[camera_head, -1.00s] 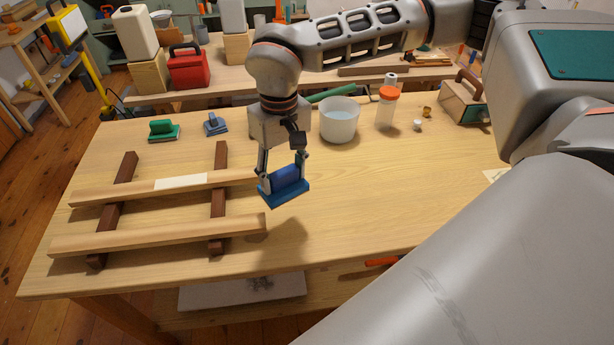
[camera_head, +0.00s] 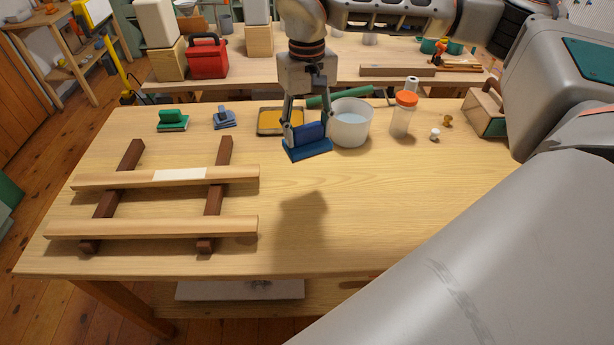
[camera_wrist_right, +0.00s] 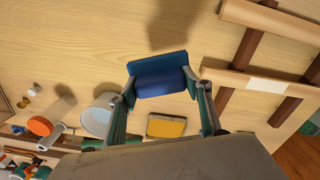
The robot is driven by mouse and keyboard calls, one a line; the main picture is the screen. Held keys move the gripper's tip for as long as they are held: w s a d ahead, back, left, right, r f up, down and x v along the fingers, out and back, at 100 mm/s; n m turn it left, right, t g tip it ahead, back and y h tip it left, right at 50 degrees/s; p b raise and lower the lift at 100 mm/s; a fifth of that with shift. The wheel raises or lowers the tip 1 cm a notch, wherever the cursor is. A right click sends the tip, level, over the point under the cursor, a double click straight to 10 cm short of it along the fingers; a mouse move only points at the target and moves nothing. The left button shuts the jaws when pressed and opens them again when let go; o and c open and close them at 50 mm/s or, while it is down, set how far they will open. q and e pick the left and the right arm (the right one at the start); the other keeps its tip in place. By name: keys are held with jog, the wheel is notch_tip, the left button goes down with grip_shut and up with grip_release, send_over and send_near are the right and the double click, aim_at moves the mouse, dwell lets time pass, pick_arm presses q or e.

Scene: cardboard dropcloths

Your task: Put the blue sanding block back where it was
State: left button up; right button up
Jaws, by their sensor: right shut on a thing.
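The blue sanding block (camera_head: 308,148) has a flat blue base and a darker blue rounded grip. My right gripper (camera_head: 307,135) is shut on its grip and holds it above the table, in front of the white tub and a yellow-topped tray. In the right wrist view the block (camera_wrist_right: 158,64) sits between the two fingers of my right gripper (camera_wrist_right: 162,88), with its base facing away from the palm. A shadow lies on the table below and nearer the front. My left gripper is not in view.
A green block (camera_head: 173,121) and a grey-blue block (camera_head: 224,119) stand at the back left. The yellow-topped tray (camera_head: 268,122), white tub (camera_head: 350,124) and orange-capped bottle (camera_head: 403,114) line the back. Wooden rails (camera_head: 150,228) lie on the left; the table's middle right is clear.

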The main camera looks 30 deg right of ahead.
notch_tip(320, 180, down, 14)
jog(key=shift+b, duration=0.4)
jog(key=o, duration=0.7)
jog(key=shift+f, duration=0.15)
jog(key=o, duration=0.4)
jog(key=shift+c, duration=0.2)
notch_tip(320, 180, up, 12)
jog(key=shift+w+d+r+p, duration=0.1)
jog(key=shift+w+r+p, duration=0.05)
jog(key=shift+p, duration=0.2)
